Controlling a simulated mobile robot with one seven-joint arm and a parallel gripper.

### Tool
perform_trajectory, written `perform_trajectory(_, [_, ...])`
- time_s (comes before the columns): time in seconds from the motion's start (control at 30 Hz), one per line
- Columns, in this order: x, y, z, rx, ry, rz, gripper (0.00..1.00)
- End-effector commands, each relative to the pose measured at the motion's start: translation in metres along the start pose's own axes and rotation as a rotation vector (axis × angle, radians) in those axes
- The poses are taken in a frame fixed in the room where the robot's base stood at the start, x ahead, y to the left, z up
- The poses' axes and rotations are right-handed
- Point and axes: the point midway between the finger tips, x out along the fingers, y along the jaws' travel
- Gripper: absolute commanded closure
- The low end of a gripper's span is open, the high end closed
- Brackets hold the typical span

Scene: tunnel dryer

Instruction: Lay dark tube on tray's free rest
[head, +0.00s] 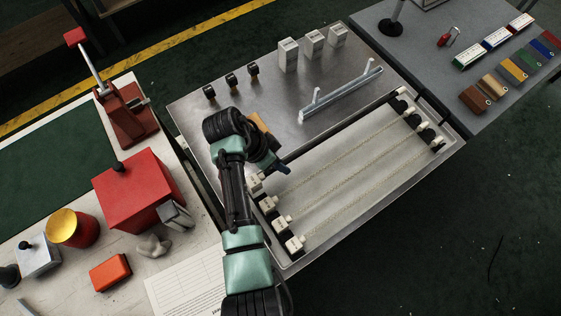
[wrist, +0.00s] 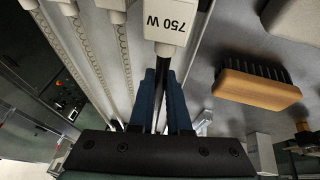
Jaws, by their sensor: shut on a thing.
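My gripper (head: 278,166) is at the left end of the long grey tray (head: 345,188). In the wrist view its blue fingers (wrist: 161,112) are shut on the dark tube (wrist: 162,78), just beside a white end cap (wrist: 168,28) marked 750 W. Several white end caps stand along both short sides of the tray, with pale coiled tubes (head: 350,172) lying between them. The coils also show in the wrist view (wrist: 88,50), left of the held tube. My arm hides part of the tray's left end. I cannot tell whether the held tube touches its rest.
A wooden brush (wrist: 257,88) lies close beside my gripper. A pale bar with two uprights (head: 340,95), three white blocks (head: 313,42) and three small black holders (head: 231,80) stand on the metal table. The left bench holds a red box (head: 138,190).

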Motion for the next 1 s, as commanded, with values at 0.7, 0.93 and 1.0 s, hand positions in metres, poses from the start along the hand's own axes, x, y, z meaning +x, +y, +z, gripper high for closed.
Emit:
perform_trajectory(0.7, [0.004,-0.001,0.002,0.000,0.001,-0.001,1.00])
perform_trajectory(0.93, [0.010,-0.003,0.004,0.001,0.001,-0.001,1.00])
perform_trajectory(1.0, [0.011,-0.003,0.004,0.001,0.001,-0.001,1.00])
